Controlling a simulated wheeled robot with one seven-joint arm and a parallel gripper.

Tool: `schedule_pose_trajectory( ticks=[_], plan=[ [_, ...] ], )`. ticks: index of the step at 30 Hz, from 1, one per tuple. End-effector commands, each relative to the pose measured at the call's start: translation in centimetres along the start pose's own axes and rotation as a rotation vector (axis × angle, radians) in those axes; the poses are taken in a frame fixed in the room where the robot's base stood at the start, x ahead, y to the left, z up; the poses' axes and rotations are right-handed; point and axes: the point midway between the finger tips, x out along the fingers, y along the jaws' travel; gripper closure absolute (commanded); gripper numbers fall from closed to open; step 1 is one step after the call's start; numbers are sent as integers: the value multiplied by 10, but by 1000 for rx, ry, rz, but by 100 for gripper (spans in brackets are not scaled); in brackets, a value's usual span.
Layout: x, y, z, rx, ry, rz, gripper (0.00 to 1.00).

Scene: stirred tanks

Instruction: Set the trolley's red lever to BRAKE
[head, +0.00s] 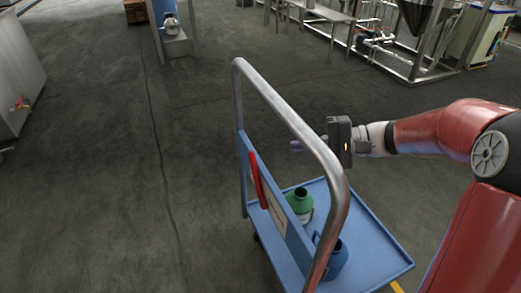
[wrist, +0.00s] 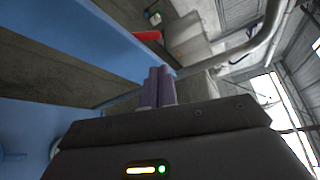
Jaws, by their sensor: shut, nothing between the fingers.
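The trolley has a blue deck (head: 378,252), a bent metal push handle (head: 285,112) and a blue panel across the handle. The red lever (head: 257,182) is on the panel's left-hand face and stands nearly upright, slightly tilted. Its BRAKE marking cannot be read. In the wrist view a red piece, apparently the lever (wrist: 147,35), shows past the blue panel (wrist: 95,35). My gripper (head: 295,146) is at the handle's upper part, fingers pointing left, apart from the lever. Its purple fingers (wrist: 160,72) are together and empty.
A green container (head: 300,203) and a blue container (head: 337,258) stand on the trolley deck. The floor left of the trolley is clear. A metal cabinet (head: 20,75) stands at the far left, and framed equipment (head: 385,45) stands at the back right.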

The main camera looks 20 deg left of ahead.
Motion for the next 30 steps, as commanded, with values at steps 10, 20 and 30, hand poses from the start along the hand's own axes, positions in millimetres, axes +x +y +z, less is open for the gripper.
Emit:
schedule_pose_trajectory(
  ticks=[10,20,30],
  plan=[
    [11,0,1,0,-2,4,100],
    [69,0,1,1,-1,3,100],
    [99,1,1,1,3,3,100]
  ],
)
